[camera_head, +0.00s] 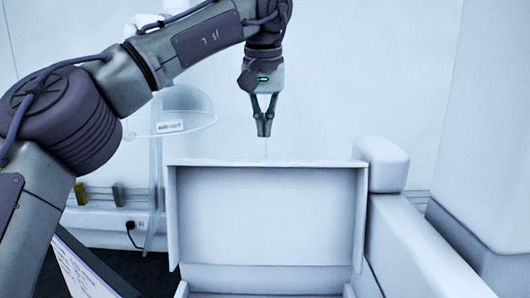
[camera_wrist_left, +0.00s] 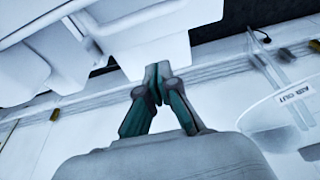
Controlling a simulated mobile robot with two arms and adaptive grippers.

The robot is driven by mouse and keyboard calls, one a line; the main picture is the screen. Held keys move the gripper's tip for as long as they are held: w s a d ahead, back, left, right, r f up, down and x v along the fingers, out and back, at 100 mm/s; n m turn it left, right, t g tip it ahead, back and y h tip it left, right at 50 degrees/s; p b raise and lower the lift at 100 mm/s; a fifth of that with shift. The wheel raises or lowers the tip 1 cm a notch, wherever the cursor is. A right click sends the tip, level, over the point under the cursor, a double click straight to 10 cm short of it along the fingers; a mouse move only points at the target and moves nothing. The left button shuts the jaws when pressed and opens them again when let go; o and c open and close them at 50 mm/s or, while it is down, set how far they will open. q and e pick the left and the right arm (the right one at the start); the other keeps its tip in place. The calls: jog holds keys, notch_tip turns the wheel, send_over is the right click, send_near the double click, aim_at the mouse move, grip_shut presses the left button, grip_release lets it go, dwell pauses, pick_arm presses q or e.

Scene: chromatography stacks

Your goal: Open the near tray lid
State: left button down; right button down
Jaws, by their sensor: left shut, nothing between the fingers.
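The near tray lid (camera_head: 265,212) is a white panel with short side walls. It stands raised, roughly upright, with its recessed inner face toward the head camera. The front of the tray (camera_head: 265,293) below it is cut off by the bottom of the picture. My left gripper (camera_head: 264,130) points down just above the lid's top edge in the head view. Its fingers are shut and empty, and a small gap shows between them and the edge. In the left wrist view the fingertips (camera_wrist_left: 157,72) meet near white casing parts. My right gripper is in neither view.
A white block-like housing (camera_head: 383,164) adjoins the lid on the right. A clear, rounded panel with a label (camera_head: 185,115) stands behind my left arm.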

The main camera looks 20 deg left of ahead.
aim_at(263, 160)
pick_arm(q)
jog(key=p+x, duration=0.1)
jog(key=x, duration=0.5)
jog(key=s+b, duration=0.1)
jog(key=s, duration=0.1)
jog(key=s+d+t+b, duration=0.1)
jog(key=b, duration=0.1)
jog(key=s+t+b, duration=0.1)
jog(key=s, duration=0.1)
jog(key=shift+s+d+r+y+b, duration=0.15)
jog(key=shift+s+d+y+b, duration=0.1)
jog(key=shift+s+y+b, duration=0.1)
jog(key=s+b, duration=0.1)
jog(key=s+r+t+b, duration=0.1)
jog(key=s+d+t+b, duration=0.1)
jog(key=shift+s+r+y, duration=0.3)
jog(key=shift+r+y, duration=0.05)
jog(key=shift+s+d+r+t, duration=0.1)
jog(key=shift+s+r+t, duration=0.3)
jog(key=shift+w, duration=0.1)
